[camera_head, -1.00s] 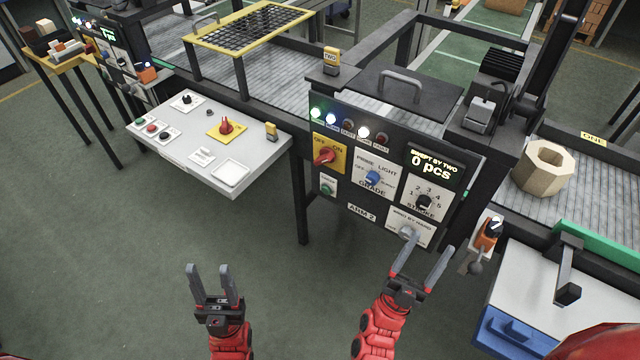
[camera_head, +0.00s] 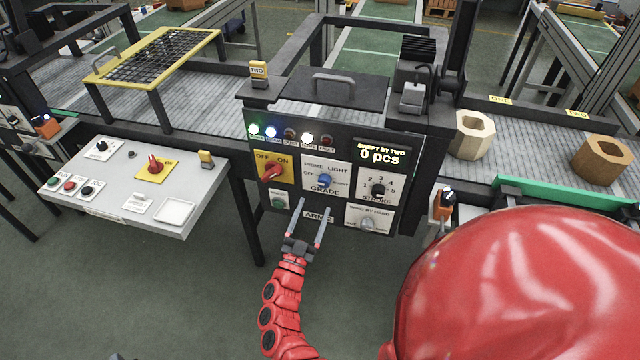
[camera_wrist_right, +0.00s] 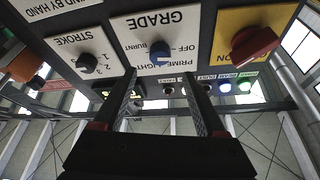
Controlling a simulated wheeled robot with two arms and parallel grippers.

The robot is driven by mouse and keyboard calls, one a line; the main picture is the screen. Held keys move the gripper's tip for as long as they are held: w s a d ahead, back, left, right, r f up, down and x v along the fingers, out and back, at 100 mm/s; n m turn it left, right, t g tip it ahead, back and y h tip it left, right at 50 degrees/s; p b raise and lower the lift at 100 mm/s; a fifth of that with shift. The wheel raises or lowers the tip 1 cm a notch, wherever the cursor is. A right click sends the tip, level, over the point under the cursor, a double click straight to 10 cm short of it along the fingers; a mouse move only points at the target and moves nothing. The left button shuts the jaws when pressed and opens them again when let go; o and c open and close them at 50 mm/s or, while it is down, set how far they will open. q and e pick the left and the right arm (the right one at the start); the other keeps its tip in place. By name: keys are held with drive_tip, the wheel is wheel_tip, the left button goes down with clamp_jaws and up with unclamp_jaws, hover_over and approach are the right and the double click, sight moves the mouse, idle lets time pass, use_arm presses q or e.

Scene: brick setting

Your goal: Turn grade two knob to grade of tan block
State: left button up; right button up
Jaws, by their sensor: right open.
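The blue grade knob (camera_head: 323,180) sits on a white plate marked GRADE on the dark panel of station two. The plate's labels include OFF, PRIME, LIGHT and BURNT; I cannot tell which mark the knob points to. In the right wrist view the knob (camera_wrist_right: 160,53) shows upside down, ahead of and between the fingers. My right gripper (camera_head: 311,217) is open and empty, below the plate and apart from the knob; it also shows in the wrist view (camera_wrist_right: 161,70). The pale tan octagonal block (camera_head: 472,136) stands on the conveyor at right.
The black stroke knob (camera_head: 378,188) and wind-by-hand knob (camera_head: 367,224) are right. A brown block (camera_head: 603,160) stands farther right. A control desk (camera_head: 120,220) stands left.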

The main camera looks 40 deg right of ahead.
sight(323, 184)
drive_tip(key=p+x, duration=0.1)
drive_tip(key=x, duration=0.5)
drive_tip(key=shift+w+d+r, duration=0.1)
drive_tip(key=shift+d+r, duration=0.05)
drive_tip(key=shift+w+d, duration=0.25)
drive_tip(key=shift+d, duration=0.1)
clamp_jaws()
